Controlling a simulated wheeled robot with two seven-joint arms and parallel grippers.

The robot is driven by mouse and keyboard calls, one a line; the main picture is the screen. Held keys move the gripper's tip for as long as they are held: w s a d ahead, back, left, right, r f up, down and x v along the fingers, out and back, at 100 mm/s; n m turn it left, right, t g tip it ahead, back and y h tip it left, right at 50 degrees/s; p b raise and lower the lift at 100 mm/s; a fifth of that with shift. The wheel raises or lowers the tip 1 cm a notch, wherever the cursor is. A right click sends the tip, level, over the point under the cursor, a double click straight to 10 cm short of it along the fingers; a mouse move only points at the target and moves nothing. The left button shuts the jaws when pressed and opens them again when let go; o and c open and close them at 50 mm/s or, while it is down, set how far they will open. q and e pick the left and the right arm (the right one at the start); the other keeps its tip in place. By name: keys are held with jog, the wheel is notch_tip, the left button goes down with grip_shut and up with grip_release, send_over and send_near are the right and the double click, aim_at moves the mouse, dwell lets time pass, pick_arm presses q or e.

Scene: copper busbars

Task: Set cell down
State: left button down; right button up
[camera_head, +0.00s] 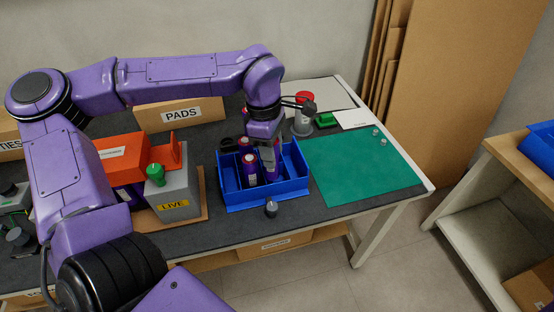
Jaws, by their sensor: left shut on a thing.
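My left gripper (268,150) points down over the blue divided tray (248,196) in the middle of the table. It is shut on a purple cell (271,163), which stands upright at the tray's right part. The gripper hides the top of this cell, and the tray's front wall may hide its foot, so I cannot tell if it touches the tray floor. Another purple cell (250,170) with a white mark stands upright in the tray just left of the held one. A further cell (244,145) shows behind it. My right gripper is not in view.
A grey box marked LIVE (174,194) and an orange box (125,155) stand left.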

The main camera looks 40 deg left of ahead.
pick_arm(q)
jog(key=shift+w+f, duration=0.75)
jog(key=shift+f, duration=0.3)
jog(key=shift+w+a+f, duration=0.1)
jog(key=shift+w+f, duration=0.05)
jog(key=shift+f, duration=0.75)
jog(key=shift+w+f, duration=0.1)
jog(key=shift+f, duration=0.75)
jog(key=shift+f, duration=0.1)
jog(key=c, duration=0.7)
grip_release()
jog(key=shift+o, duration=0.2)
notch_tip(320, 180, up, 12)
jog(key=a, duration=0.1)
jog(key=shift+s+a+p, duration=0.2)
jog(key=shift+s+p, duration=0.05)
jog(key=shift+p, duration=0.1)
